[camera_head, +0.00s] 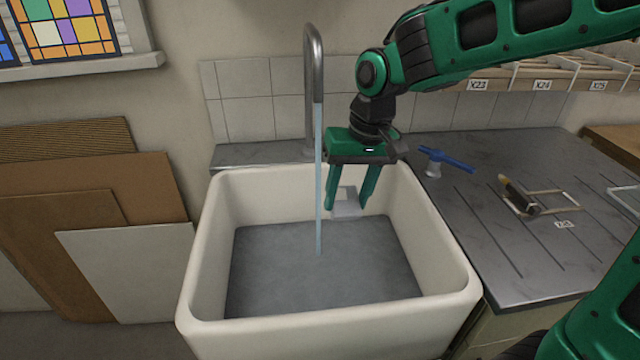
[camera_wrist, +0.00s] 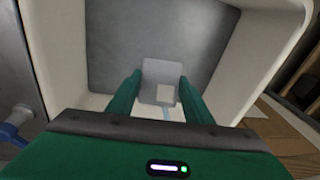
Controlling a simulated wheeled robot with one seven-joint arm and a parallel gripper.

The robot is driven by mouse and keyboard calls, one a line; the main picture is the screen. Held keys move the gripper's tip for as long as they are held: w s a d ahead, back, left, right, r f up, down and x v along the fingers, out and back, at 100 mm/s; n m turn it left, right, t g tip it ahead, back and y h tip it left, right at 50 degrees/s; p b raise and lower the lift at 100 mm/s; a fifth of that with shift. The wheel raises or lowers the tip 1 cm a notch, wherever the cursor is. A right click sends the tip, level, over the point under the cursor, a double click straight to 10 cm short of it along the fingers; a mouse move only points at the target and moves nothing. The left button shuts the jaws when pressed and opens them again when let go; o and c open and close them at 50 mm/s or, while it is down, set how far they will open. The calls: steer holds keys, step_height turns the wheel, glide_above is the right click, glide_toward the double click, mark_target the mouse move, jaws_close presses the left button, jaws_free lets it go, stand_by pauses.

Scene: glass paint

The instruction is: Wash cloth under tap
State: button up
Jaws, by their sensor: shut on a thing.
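My gripper (camera_head: 350,203) is inside the sink near its back wall, pointing down, its fingers shut on a small grey cloth (camera_head: 347,207). The wrist view also shows the cloth (camera_wrist: 157,95) between the fingertips. The cloth hangs above the sink floor. The tap (camera_head: 313,65) is a tall curved metal spout behind the sink. A thin stream of water (camera_head: 319,180) falls from it to the sink floor, just left of the cloth in the head view. Whether the stream touches the cloth is hard to tell. The white sink (camera_head: 208,255) has a dark grey floor.
Right of the sink is a dark grooved counter (camera_head: 490,260). Boards (camera_head: 130,255) lean on the wall at the left. A tiled splashback (camera_head: 240,95) stands behind.

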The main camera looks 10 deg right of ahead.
stand_by(0.4)
steer(key=s+d+r, duration=0.1)
steer(key=s+r, duration=0.3)
steer(key=shift+s+d, duration=0.35)
steer(key=shift+d, duration=0.05)
stand_by(0.6)
